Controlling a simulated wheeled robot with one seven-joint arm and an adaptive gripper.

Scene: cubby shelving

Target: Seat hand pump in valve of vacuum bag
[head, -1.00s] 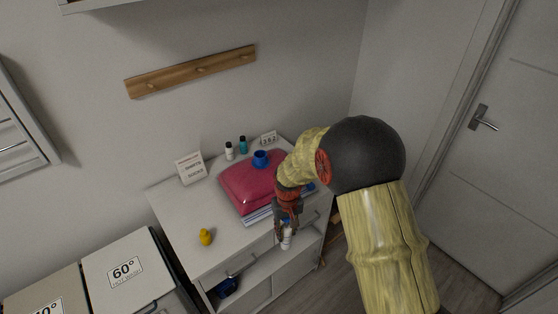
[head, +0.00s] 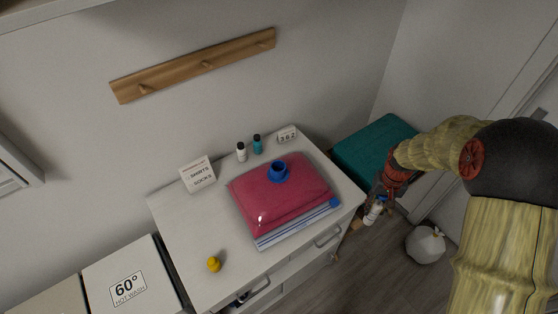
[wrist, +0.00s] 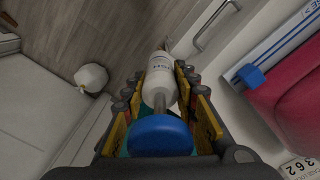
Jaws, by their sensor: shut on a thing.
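The vacuum bag (head: 265,205) is a plump pink pack lying on the white cabinet top, with a clear, blue-striped seal edge (head: 295,226) toward the front. Its blue round valve (head: 279,173) stands up on the bag's far part, open to view. My gripper (head: 381,199) is off the cabinet's right side, well apart from the valve. It is shut on the hand pump (head: 373,213), a white cylinder. In the wrist view the pump's white body (wrist: 159,83) and blue round handle (wrist: 160,135) lie between the fingers. The bag (wrist: 289,103) shows at right there.
A sign (head: 198,174), a white bottle (head: 241,152), a teal bottle (head: 257,144) and a number block (head: 287,135) stand behind the bag. A yellow duck (head: 214,264) sits front left. A teal box (head: 376,150) and a white sack (head: 425,244) are at right.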

